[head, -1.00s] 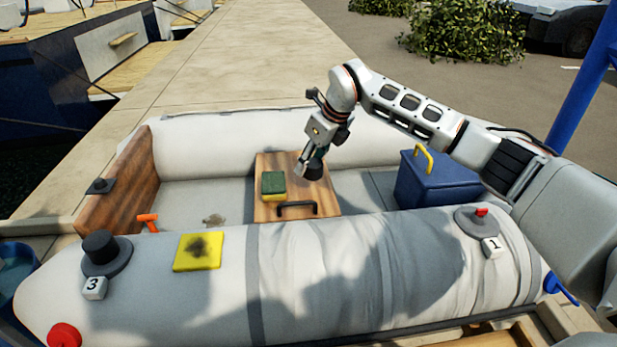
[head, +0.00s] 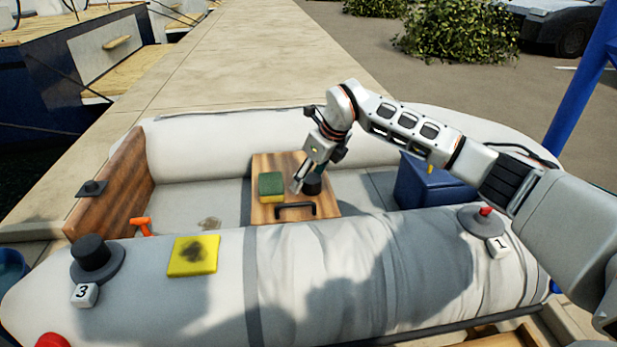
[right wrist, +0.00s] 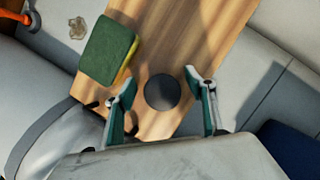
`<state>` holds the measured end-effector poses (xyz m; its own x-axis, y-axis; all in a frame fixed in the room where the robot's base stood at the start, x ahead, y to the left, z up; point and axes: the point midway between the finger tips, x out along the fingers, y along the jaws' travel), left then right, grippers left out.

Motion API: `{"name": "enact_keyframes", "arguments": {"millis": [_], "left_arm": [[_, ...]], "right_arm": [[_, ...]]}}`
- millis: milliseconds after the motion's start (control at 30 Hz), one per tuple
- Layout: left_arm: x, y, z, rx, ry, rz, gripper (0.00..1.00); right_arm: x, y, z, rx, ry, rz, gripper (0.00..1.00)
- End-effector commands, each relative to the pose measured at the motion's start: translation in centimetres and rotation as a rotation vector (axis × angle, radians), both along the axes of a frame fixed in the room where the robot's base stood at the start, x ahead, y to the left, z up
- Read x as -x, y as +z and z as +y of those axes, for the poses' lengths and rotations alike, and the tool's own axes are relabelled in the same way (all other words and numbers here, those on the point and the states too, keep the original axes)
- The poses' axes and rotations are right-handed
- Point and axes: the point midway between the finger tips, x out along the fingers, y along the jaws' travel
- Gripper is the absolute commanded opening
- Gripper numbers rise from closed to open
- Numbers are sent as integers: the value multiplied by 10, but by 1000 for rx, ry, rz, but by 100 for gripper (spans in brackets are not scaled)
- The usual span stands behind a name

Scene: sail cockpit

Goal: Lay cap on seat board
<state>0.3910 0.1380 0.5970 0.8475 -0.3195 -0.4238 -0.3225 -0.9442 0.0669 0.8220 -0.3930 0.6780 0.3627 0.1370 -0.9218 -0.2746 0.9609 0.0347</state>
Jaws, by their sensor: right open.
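The dark round cap (head: 313,185) stands on the wooden seat board (head: 328,206), to the right of a green and yellow sponge. My right gripper (head: 304,184) is open at the cap, with one finger to its left in the head view. In the right wrist view the cap (right wrist: 162,93) lies between the two spread fingers (right wrist: 161,80), with a gap on each side. The bare wood of the seat board (right wrist: 185,45) shows beyond it. My left gripper is not in view.
The sponge (head: 271,185) and a black handle (head: 295,210) are on the board. A blue box (head: 423,185) stands to the right. On the near tube are a yellow pad (head: 193,256), a black-capped valve (head: 92,253) marked 3 and a red-topped valve (head: 484,218) marked 1.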

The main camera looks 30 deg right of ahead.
Motion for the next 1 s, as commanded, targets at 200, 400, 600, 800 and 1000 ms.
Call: {"name": "enact_keyframes", "arguments": {"millis": [200, 400, 600, 800, 1000], "left_arm": [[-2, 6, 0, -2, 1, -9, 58], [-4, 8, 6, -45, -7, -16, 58], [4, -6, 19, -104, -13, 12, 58], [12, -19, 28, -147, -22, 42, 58], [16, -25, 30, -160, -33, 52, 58]], "right_arm": [[2, 16, -2, 1, -1, -6, 55], [14, 59, -7, 1, -1, -17, 55], [30, 94, -13, 1, 0, -14, 55], [40, 112, -15, 0, 0, -6, 55], [43, 114, -17, 0, 0, 0, 55]]}}
